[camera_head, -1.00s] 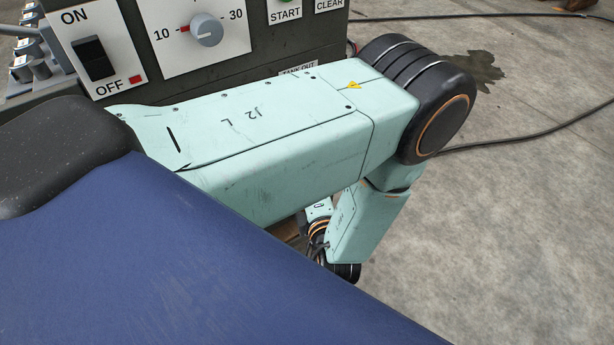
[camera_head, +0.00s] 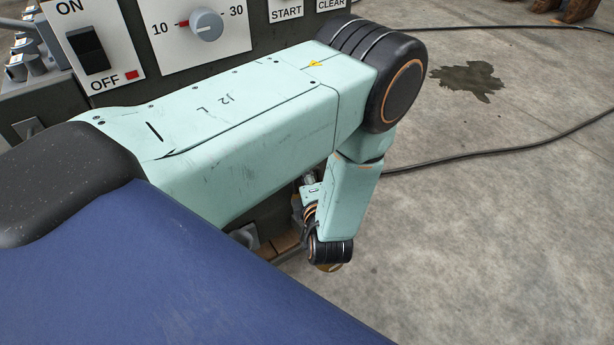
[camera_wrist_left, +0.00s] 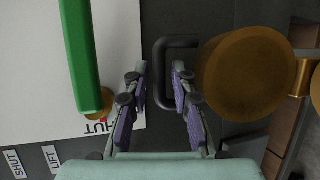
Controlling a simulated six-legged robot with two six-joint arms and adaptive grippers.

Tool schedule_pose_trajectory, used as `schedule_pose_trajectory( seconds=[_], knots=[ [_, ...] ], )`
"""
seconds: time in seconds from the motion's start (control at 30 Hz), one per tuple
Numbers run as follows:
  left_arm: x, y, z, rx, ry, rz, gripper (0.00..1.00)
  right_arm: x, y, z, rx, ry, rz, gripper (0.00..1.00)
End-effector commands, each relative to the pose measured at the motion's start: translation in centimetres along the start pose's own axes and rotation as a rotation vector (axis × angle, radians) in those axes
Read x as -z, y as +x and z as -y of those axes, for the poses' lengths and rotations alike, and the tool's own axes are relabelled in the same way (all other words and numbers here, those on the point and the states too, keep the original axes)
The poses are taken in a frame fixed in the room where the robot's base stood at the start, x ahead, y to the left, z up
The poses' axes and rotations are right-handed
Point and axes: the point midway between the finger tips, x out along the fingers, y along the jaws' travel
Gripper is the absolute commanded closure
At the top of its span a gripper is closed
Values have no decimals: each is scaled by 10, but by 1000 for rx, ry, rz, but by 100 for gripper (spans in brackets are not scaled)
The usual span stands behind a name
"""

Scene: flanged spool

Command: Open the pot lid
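In the left wrist view my left gripper (camera_wrist_left: 160,72) is open, with purple-padded fingers on both sides of a dark bracket-shaped handle (camera_wrist_left: 163,42). Whether the fingers are level with the handle or short of it I cannot tell. A round brownish-gold disc (camera_wrist_left: 248,74) stands right of the handle; whether it is the pot lid I cannot tell. In the head view my left arm hides the gripper and the place where it works. My right gripper is in neither view.
A green bar (camera_wrist_left: 83,55) crosses a white plate (camera_wrist_left: 120,40) left of my fingers. In the head view a dark control panel carries an ON/OFF switch (camera_head: 90,48) and a dial (camera_head: 207,24) behind my arm. A cable (camera_head: 500,155) lies on the open floor at right.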

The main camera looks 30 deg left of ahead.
Motion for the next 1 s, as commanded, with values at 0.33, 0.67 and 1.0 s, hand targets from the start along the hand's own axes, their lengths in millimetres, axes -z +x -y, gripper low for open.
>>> schedule_pose_trajectory(
  seconds=[0.33, 0.67, 1.0],
  knots=[
    [0, 0, 0, 0, 0, 0, 100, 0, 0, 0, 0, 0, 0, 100],
    [0, 0, 0, -1, -2, 0, 100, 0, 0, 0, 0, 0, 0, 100],
    [3, 2, -1, -10, 1, -1, 100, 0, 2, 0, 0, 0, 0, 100]
  ],
)
